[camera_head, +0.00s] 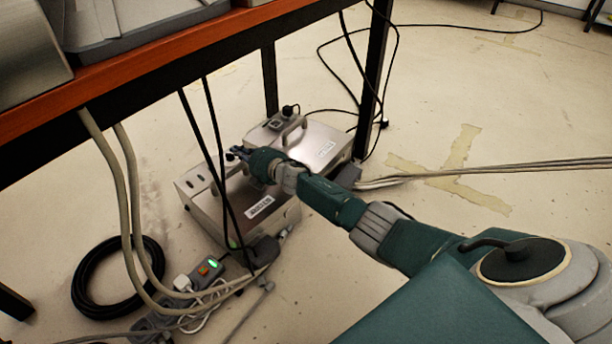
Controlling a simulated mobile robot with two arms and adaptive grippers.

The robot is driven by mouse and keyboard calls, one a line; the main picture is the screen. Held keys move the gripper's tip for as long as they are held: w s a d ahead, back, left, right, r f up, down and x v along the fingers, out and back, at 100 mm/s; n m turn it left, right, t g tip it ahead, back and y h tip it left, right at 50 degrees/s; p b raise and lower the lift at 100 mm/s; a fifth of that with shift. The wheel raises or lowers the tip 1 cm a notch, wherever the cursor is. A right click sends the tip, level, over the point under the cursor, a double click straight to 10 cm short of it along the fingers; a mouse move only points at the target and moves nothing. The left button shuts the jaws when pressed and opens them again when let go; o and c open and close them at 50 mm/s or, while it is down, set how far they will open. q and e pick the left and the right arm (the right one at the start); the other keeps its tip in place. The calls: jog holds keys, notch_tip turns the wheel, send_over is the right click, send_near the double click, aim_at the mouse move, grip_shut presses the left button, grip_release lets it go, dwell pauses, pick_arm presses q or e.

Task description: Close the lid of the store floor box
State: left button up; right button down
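The farther box (325,147) has a handle on top. My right gripper (235,154) is over the back of the nearer box, beside the farther one. It is small and dark there, and contact or lid position is unclear. My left gripper is not in view.
The table (150,55) overhangs the boxes, with its legs close by. Cables hang in front of the nearer box. A power strip (207,270) and a black cable coil (118,278) lie at the lower left. Cables (450,174) run right across otherwise open floor.

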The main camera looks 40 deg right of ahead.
jog(key=shift+s+a+f, duration=0.1)
jog(key=shift+a+f, duration=0.05)
jog(key=shift+f, duration=0.3)
jog(key=shift+s+a+f, duration=0.1)
jog(key=shift+a+f, duration=0.05)
jog(key=shift+f, duration=0.3)
jog(key=shift+s, duration=0.1)
jog(key=v, duration=0.7)
jog(key=r+v, duration=0.1)
jog(key=v, duration=0.2)
jog(key=shift+d, duration=0.35)
jog(key=shift+s+d+r, duration=0.15)
jog(key=shift+s+r, duration=0.25)
jog(key=shift+s, duration=0.15)
